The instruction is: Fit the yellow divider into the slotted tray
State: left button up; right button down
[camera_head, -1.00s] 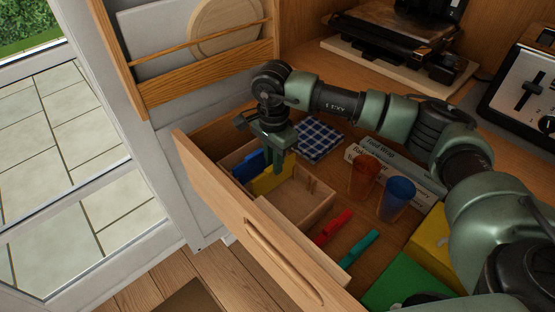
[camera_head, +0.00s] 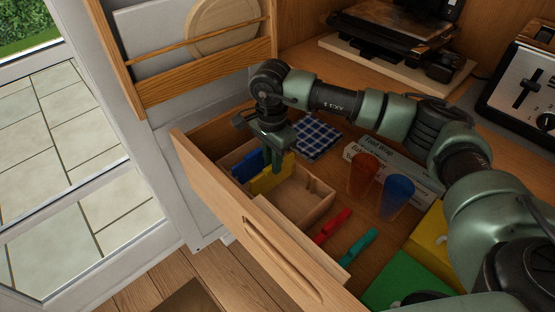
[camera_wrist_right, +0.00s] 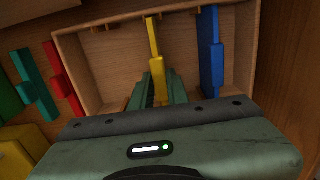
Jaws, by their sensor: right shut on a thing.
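The yellow divider (camera_head: 270,179) stands upright in the slotted tray (camera_head: 312,212), which lies in the open drawer. My right gripper (camera_head: 273,163) is shut on the divider from above. In the right wrist view the yellow divider (camera_wrist_right: 155,50) runs between the fingers of my right gripper (camera_wrist_right: 158,92), with its far end close to the tray's slotted wall (camera_wrist_right: 100,28). Whether its ends sit in the slots cannot be told. A blue divider (camera_head: 247,167) stands in the tray beside it; it also shows in the right wrist view (camera_wrist_right: 211,55). My left gripper does not show.
The tray's right part is empty.

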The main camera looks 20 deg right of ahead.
jog(key=shift+w+a+r+p, duration=0.1)
jog(key=shift+a+r+p, duration=0.1)
jog(key=shift+r+p, duration=0.6)
jog(key=shift+w+a+r+p, duration=0.15)
jog(key=shift+r+p, duration=0.3)
jog(key=shift+r, duration=0.6)
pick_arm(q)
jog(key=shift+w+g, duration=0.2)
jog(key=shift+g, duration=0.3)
pick_arm(e)
jog(key=shift+a+r, duration=0.15)
jog(key=shift+r, duration=0.2)
pick_arm(q)
jog(key=shift+p, duration=0.3)
pick_arm(e)
jog(key=shift+s, duration=0.1)
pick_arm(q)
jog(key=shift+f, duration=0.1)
pick_arm(e)
jog(key=shift+s+d, duration=0.15)
jog(key=shift+d, duration=0.1)
pick_arm(q)
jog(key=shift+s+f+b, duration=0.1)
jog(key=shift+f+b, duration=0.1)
jog(key=shift+b, duration=0.35)
pick_arm(e)
jog(key=shift+f, duration=0.1)
